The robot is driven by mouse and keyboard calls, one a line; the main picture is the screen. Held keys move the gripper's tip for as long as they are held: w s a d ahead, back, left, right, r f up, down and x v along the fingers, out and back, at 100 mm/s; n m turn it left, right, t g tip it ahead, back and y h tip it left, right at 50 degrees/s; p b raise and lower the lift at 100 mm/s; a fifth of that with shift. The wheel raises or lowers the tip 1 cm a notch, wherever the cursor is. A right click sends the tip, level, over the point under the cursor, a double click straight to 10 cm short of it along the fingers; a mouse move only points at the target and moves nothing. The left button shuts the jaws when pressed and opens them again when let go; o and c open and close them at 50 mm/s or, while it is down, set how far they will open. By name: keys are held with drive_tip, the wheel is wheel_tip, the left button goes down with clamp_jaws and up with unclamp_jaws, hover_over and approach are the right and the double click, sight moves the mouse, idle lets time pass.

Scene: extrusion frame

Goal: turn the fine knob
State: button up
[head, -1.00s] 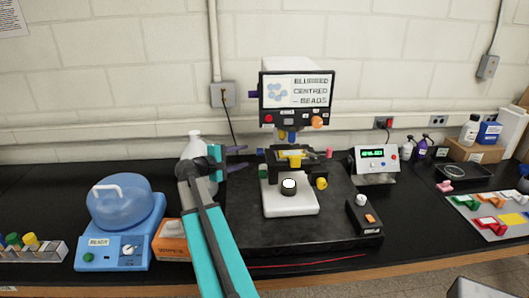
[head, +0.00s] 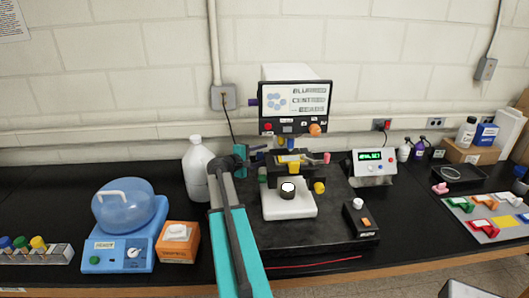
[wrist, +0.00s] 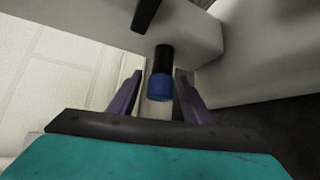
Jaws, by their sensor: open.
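The microscope (head: 297,72) stands on a dark base plate, with a screen reading roughly "blurred centred beads". A yellow knob (head: 319,187) is at the right of its stage and a pink knob (head: 327,157) is above that. A green knob (head: 263,174) is at the left, partly behind my arm. My gripper (head: 258,150) is at the left side of the stage, pointing right. In the wrist view, my gripper (wrist: 160,95) is open, with a blue-ended black cylinder (wrist: 161,84) between its purple fingers, apparently untouched. I cannot tell which part is the fine knob.
A white bottle (head: 198,168) stands close left of my arm. A blue device with a dome (head: 123,204) and an orange box (head: 178,240) are further left. A small black control box (head: 360,222) sits at the base's right, beside the digital readout (head: 374,165).

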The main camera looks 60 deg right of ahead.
drive_tip(key=shift+x, duration=0.95)
drive_tip(key=shift+c, duration=0.6)
drive_tip(key=shift+f, duration=0.1)
drive_tip(key=c, duration=0.9)
drive_tip(key=shift+b, duration=1.1)
drive_tip(key=shift+c, duration=0.2)
drive_tip(key=m+h+b, duration=0.1)
drive_tip(key=b, duration=0.5)
drive_tip(key=m+h+b, duration=0.1)
drive_tip(key=b, duration=0.5)
drive_tip(key=shift+d+r, duration=0.1)
drive_tip(key=shift+r, duration=0.2)
drive_tip(key=b, duration=0.3)
drive_tip(key=m+h+b, duration=0.1)
drive_tip(key=b, duration=0.3)
drive_tip(key=shift+r+m+h, duration=0.25)
drive_tip(key=shift+m+h, duration=0.05)
drive_tip(key=shift+r+b, duration=0.2)
drive_tip(key=shift+b, duration=0.5)
drive_tip(key=o, duration=1.1)
drive_tip(key=shift+c, duration=0.2)
